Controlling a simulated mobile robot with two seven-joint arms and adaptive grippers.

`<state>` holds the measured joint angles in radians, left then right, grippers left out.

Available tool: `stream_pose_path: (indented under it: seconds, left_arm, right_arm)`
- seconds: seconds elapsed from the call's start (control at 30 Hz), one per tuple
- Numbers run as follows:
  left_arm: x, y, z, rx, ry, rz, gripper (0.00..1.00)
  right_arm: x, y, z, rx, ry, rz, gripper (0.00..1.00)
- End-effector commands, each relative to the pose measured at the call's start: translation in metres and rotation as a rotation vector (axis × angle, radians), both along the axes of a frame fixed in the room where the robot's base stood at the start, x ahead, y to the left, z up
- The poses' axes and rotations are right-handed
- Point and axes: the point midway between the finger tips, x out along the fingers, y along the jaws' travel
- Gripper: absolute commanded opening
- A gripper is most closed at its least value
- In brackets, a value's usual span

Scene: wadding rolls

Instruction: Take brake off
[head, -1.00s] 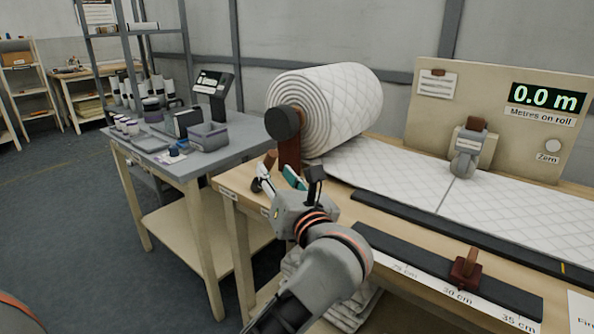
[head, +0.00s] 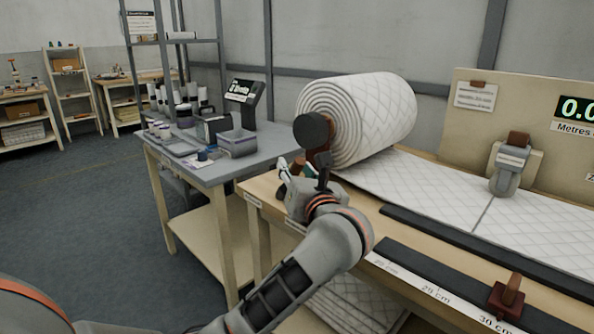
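The quilted wadding roll (head: 352,115) sits on its stand at the left end of the bench, with a dark round hub cap (head: 312,130) on its near end. A red-brown wooden handle (head: 299,164), which looks like the brake lever, shows low beside the stand's brown upright. My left gripper (head: 296,170) is at this handle, its fingers apart, one on each side of it in the picture. I cannot tell whether they touch it. The gripper body hides the handle's lower part. My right gripper is out of view.
The wadding sheet (head: 435,192) runs right along the bench past a grey metre counter (head: 509,168). A dark rail with a red-brown slider (head: 506,297) lies along the front edge. A side table (head: 215,171) with a scale and tubs stands close on the left.

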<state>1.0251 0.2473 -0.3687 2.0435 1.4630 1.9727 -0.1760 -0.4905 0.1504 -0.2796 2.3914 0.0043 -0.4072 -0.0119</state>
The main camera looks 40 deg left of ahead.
Motion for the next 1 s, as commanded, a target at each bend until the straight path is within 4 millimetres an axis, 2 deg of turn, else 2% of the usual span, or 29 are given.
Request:
stream_pose_path:
  seconds: [0.03,0.17,0.47,0.7,0.77,0.83,0.87,1.0]
  left_arm:
    - [0.0,0.0,0.0,0.0,0.0,0.0,0.34]
    - [0.0,0.0,0.0,0.0,0.0,0.0,0.01]
    - [0.0,0.0,0.002,-0.012,-0.001,0.0,0.0]
    - [-0.001,0.007,0.014,-0.105,-0.002,0.001,0.0]
    - [-0.001,0.01,0.017,-0.145,-0.001,-0.001,0.0]
    - [-0.001,0.015,0.02,-0.199,0.002,-0.001,0.0]
    - [-0.001,0.017,0.022,-0.223,0.003,-0.001,0.0]
    - [0.0,0.027,0.026,-0.353,0.011,-0.002,0.0]
  right_arm:
    - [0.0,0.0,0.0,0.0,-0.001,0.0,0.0]
    - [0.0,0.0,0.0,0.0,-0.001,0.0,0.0]
    - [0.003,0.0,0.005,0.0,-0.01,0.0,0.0]
    - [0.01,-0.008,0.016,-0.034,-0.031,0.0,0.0]
    - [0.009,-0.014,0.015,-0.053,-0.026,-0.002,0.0]
    - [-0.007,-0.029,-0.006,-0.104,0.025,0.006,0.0]
    - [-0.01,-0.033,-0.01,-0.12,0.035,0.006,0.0]
    - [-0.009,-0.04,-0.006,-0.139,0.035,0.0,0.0]
